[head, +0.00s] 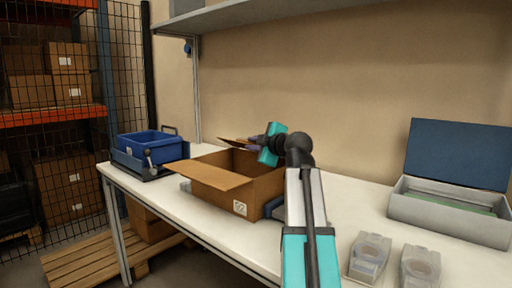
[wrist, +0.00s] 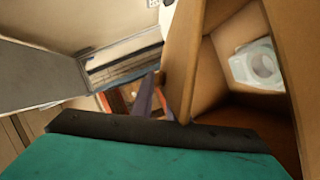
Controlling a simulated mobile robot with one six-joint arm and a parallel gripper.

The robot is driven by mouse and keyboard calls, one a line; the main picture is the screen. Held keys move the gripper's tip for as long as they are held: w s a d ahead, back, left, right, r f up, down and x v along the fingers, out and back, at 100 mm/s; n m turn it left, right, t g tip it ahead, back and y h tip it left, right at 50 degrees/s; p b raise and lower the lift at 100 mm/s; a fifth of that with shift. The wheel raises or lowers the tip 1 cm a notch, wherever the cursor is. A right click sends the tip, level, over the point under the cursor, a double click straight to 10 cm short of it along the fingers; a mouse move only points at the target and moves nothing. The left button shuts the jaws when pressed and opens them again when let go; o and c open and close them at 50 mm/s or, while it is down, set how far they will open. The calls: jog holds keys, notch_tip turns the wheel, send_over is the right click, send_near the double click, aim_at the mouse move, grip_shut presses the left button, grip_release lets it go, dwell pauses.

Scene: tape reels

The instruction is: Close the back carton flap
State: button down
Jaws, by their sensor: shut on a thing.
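The open brown carton (head: 222,200) stands on the white bench. Its front flap (head: 205,174) hangs outward toward the left. The back flap (head: 233,141) shows as a thin brown strip at the carton's far side, partly hidden by my gripper. My gripper (head: 254,143) is over the carton's far edge, shut on the back flap. In the wrist view a grey-purple finger (wrist: 146,96) lies beside a brown cardboard edge; the exact contact is hidden. A clear case with a round reel (wrist: 262,66) lies inside the carton.
A blue bin (head: 150,145) stands left of the carton. A grey box with an open blue lid (head: 440,212) stands at the right. A shelf (head: 235,15) runs above the bench.

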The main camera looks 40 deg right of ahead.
jog(key=shift+a+f, duration=0.25)
jog(key=shift+f, duration=0.3)
jog(key=c, duration=1.8)
grip_release()
jog(key=shift+r, duration=0.1)
jog(key=shift+s+r, duration=0.15)
jog(key=shift+s, duration=0.35)
jog(key=p+v, duration=0.2)
jog(key=v, duration=1)
jog(key=shift+s+a, duration=0.15)
jog(key=shift+s, duration=0.25)
jog(key=shift+c, duration=0.3)
